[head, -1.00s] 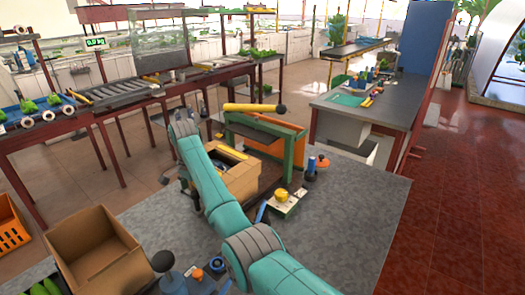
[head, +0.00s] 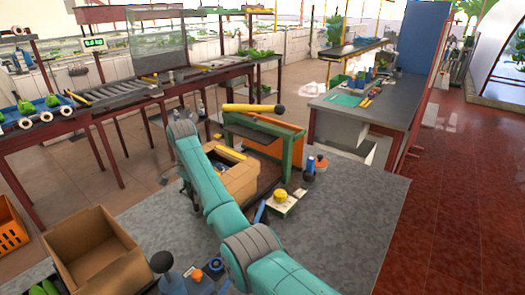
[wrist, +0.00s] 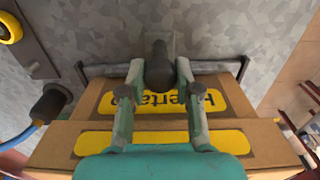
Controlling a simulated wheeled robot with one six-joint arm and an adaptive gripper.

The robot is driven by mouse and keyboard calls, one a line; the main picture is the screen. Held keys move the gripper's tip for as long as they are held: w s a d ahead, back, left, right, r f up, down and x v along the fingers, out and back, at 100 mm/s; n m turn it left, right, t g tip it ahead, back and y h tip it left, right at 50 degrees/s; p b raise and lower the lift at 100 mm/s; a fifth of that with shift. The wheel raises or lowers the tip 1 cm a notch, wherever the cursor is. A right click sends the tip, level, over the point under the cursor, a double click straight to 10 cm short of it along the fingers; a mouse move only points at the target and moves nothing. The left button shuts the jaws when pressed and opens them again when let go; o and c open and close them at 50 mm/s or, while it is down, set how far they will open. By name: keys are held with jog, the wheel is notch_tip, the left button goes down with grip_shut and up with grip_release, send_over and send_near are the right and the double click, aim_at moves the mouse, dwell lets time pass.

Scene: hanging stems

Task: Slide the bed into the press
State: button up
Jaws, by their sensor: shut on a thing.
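The press (head: 292,150) is a green frame with an orange panel and a yellow bar ending in a black knob, in the middle of the head view. A brown box (head: 238,180) sits low at its near left side, partly behind my arm. In the wrist view the box (wrist: 255,140) has yellow labels with upside-down lettering. My gripper (wrist: 159,72) is shut on a dark rounded knob (wrist: 159,62) above the box's edge. A dark bar (wrist: 100,70) runs behind the knob. The bed itself is mostly hidden, so I cannot tell how far it sits in the press.
An open cardboard box (head: 95,255) is at the lower left. A workbench (head: 385,105) stands behind right. The grey mat (head: 350,225) is clear at right.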

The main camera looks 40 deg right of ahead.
jog(key=shift+d, duration=0.1)
jog(key=shift+w+d, duration=0.3)
jog(key=shift+d, duration=0.55)
jog(key=shift+w+d, duration=0.25)
jog(key=shift+d, duration=0.55)
jog(key=shift+w+d, duration=0.3)
jog(key=shift+d, duration=0.65)
jog(key=shift+w+d, duration=0.3)
jog(key=shift+d, duration=0.55)
jog(key=shift+w+d, duration=0.25)
jog(key=shift+d, duration=0.55)
jog(key=shift+w+d, duration=0.3)
jog(key=shift+d, duration=0.55)
jog(key=o, duration=1.9)
jog(key=shift+r, duration=4)
